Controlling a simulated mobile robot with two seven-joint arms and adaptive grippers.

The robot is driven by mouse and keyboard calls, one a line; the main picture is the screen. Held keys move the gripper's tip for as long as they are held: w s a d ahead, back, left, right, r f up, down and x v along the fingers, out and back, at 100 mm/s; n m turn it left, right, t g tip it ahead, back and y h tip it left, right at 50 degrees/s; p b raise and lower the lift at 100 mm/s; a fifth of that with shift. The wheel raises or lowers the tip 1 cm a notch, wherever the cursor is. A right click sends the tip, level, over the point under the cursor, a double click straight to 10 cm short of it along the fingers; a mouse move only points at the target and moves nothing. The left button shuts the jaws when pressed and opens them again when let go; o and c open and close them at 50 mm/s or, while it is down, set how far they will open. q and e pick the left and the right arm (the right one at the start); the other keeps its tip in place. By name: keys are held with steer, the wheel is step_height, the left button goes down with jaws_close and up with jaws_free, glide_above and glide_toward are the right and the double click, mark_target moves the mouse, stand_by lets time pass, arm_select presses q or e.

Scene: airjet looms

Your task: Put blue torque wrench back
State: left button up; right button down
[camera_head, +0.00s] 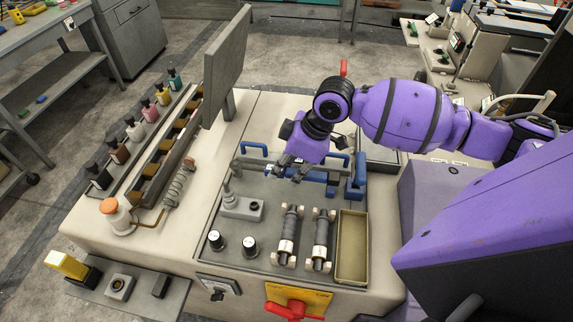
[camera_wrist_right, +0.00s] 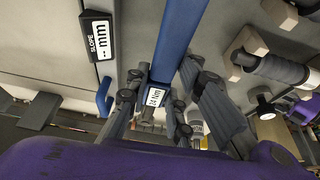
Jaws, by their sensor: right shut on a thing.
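The blue torque wrench (camera_wrist_right: 178,40) shows in the right wrist view as a long blue bar with a small white display reading about 24 Nm. My right gripper (camera_wrist_right: 160,88) has its grey fingers on either side of the wrench near this display and is shut on it. In the head view my right gripper (camera_head: 288,170) is over the back part of the grey panel on the machine top. The wrench (camera_head: 318,176) shows there as a blue bar running right from the fingers, partly hidden by the gripper. I cannot tell whether it touches the panel. My left gripper is not in view.
The grey panel holds blue handles (camera_head: 254,149), two ribbed cylinders (camera_head: 290,230), black knobs (camera_head: 249,246) and an empty-looking tan tray (camera_head: 351,250). An upright grey board (camera_head: 226,65) stands at the left. A slope display (camera_wrist_right: 98,38) is near the wrench in the wrist view.

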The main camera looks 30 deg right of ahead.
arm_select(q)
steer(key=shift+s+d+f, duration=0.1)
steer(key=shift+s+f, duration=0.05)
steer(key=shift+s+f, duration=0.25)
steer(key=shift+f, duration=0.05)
arm_select(e)
steer(key=shift+f, duration=1)
steer(key=c, duration=1)
jaws_free()
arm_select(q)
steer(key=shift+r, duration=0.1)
arm_select(e)
steer(key=shift+p+v, duration=0.65)
steer(key=shift+v, duration=2.35)
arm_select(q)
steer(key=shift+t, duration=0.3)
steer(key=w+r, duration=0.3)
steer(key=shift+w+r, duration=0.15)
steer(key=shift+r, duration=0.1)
